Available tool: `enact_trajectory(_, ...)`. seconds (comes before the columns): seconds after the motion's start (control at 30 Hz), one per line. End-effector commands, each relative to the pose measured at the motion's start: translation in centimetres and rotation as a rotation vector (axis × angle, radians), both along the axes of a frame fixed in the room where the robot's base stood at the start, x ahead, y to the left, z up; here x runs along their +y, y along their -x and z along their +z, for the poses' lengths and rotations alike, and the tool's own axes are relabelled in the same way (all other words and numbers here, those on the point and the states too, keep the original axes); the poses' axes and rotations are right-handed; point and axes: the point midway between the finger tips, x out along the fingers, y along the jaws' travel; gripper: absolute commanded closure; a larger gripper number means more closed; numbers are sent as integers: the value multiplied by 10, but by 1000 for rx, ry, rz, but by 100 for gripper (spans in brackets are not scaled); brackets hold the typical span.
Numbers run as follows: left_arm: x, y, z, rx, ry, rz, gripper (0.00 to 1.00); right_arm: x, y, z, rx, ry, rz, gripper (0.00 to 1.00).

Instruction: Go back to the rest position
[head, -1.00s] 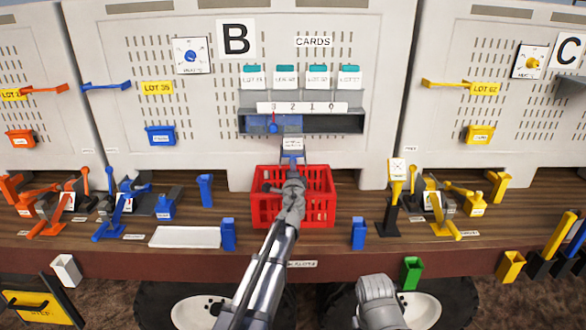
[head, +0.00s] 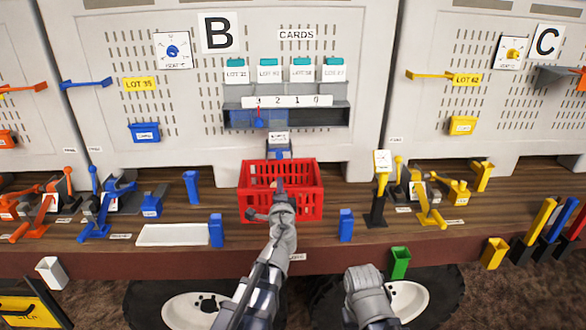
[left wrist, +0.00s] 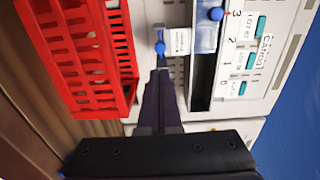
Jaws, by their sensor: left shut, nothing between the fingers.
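My left gripper (head: 280,186) shows in front of the red crate (head: 282,214), overlapping its front wall in the head view. Its dark fingers are together with nothing between them. In the left wrist view the closed fingers (left wrist: 160,78) point towards the panel, with the red crate (left wrist: 88,112) to their left. I cannot tell whether the gripper is inside the crate or above it. The grey end of my right arm shows at the bottom of the head view; its fingers do not show.
The wooden shelf (head: 330,228) carries blue holders (head: 346,226), a white tray (head: 172,235) and colored levers on both sides. Behind the crate rises panel B with a card slot (head: 325,117). A green holder (head: 398,262) hangs at the shelf's front edge.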

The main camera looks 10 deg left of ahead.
Motion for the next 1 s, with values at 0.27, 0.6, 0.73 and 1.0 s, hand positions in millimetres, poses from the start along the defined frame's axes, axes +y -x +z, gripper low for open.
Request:
enact_trajectory(0.27, 3, 58, -77, 144, 442, 303, 100, 0, 0, -9, 0, 0, 0, 34)
enact_trajectory(0.6, -90, 210, -217, 761, 923, 686, 100, 0, 0, -19, 0, 0, -1, 34)
enact_trajectory(0.73, -124, 257, -234, 965, 981, 750, 100, 0, 0, -21, 0, 0, -1, 34)
enact_trajectory(1.0, -151, 297, -239, 1142, 1009, 791, 100, 0, 0, -22, 0, 0, -1, 34)
